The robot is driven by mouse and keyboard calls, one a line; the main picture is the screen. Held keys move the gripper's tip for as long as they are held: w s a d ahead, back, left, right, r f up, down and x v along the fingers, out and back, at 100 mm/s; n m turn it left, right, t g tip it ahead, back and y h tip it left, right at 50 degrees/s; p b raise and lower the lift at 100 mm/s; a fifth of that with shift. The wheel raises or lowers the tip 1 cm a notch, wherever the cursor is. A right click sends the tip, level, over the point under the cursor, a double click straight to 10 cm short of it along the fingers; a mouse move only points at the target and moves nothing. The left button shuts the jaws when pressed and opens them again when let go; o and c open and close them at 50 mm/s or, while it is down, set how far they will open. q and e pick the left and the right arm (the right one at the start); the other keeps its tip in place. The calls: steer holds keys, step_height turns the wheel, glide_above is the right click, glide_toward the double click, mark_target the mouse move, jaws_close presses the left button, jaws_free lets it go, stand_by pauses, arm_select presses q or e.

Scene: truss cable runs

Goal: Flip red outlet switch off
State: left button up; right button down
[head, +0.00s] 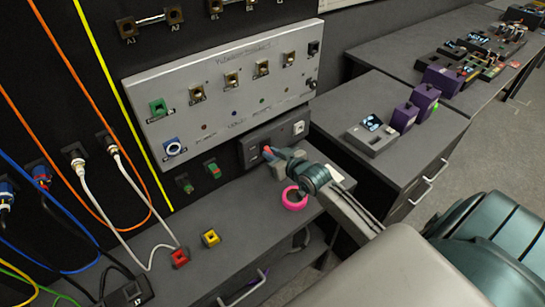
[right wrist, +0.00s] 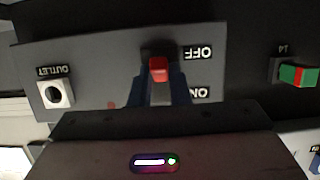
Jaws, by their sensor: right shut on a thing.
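The red switch (head: 268,150) is on the grey outlet panel (head: 249,155) on the dark wall. In the right wrist view, which is upside down, the red switch (right wrist: 158,69) shows at the tips of my blue fingers, nearer the OFF label (right wrist: 198,52) than the ON label (right wrist: 199,94). My right gripper (head: 275,153) reaches the switch from the right and is shut on it. The fingers hide part of the switch base. My left gripper is not in view.
A round outlet socket (right wrist: 56,95) is beside the switch. Red-green switches (head: 214,170) are left of the panel. A pink ring (head: 295,198), a yellow block (head: 211,238) and a red connector (head: 180,257) with a white cable are on the bench below. A large silver panel (head: 220,95) is above.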

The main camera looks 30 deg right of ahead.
steer(key=shift+f, duration=0.1)
steer(key=c, duration=1.4)
jaws_free()
steer(key=shift+o, duration=0.2)
steer(key=shift+s, duration=0.1)
steer(key=v, duration=1)
steer(key=shift+s, duration=0.35)
